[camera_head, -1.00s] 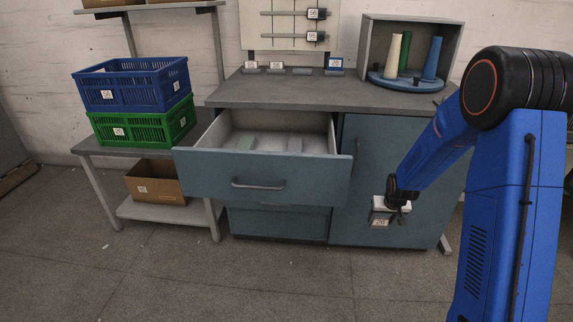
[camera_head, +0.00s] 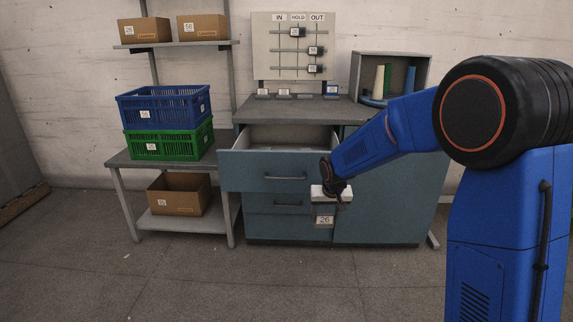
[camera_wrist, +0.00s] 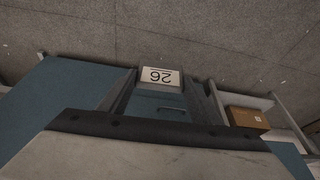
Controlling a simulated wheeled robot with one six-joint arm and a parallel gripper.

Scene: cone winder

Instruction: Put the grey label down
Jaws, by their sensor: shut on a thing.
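My gripper (camera_head: 326,205) is in front of the cabinet, at the right end of the open drawer in the head view. It is shut on the grey label (camera_head: 324,221), which hangs below it in the air and bears the number 26. In the wrist view the label (camera_wrist: 160,76) shows upside down, with its 26 facing the camera. The label touches no surface that I can see.
Small label stands line the grey worktop (camera_head: 290,111) below an IN/HOLD/OUT board (camera_head: 260,45). A cubby (camera_head: 420,72) holds cones. Blue (camera_head: 163,106) and green (camera_head: 170,143) crates stand left. The front floor is clear.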

